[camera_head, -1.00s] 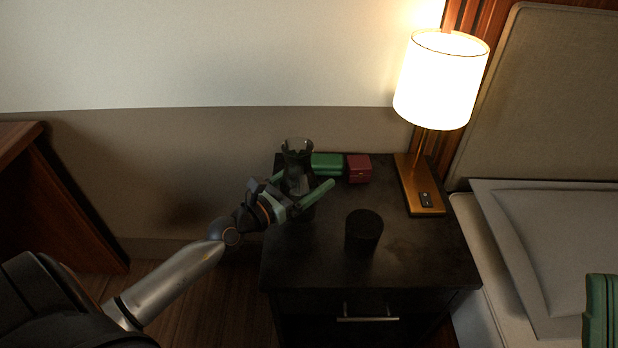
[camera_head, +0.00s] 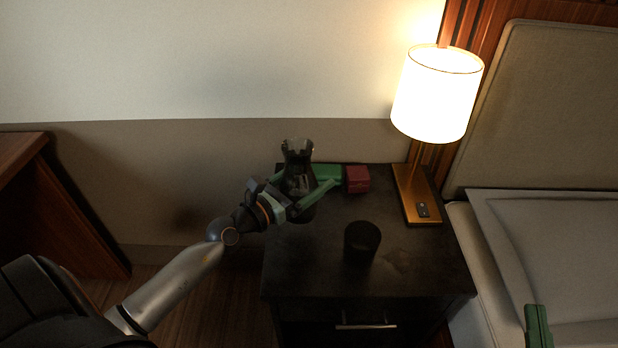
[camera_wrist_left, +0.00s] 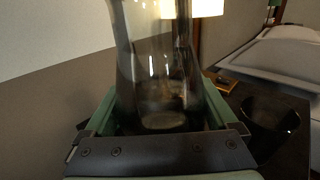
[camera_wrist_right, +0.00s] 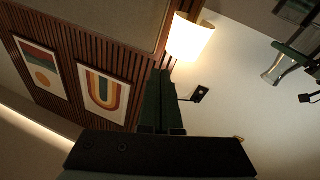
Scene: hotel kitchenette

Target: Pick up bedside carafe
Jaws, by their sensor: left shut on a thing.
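The bedside carafe (camera_head: 298,172) is dark, see-through glass with a flared mouth. It stands upright between the fingers of my left gripper (camera_head: 318,190), over the back left of the nightstand. In the left wrist view the carafe (camera_wrist_left: 160,75) fills the space between the green fingers, and my left gripper (camera_wrist_left: 165,125) is shut on it. I cannot tell for sure whether its base touches the nightstand. My right gripper (camera_head: 538,325) is at the lower right, away from the carafe. In the right wrist view its fingers (camera_wrist_right: 160,100) are together and empty.
The dark nightstand (camera_head: 410,270) also holds a black cup (camera_head: 362,241), a red box (camera_head: 356,179), a green box (camera_head: 328,171) partly behind the gripper, and a lit lamp (camera_head: 437,95). The bed (camera_head: 550,230) is at right, a wooden desk (camera_head: 40,200) at left.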

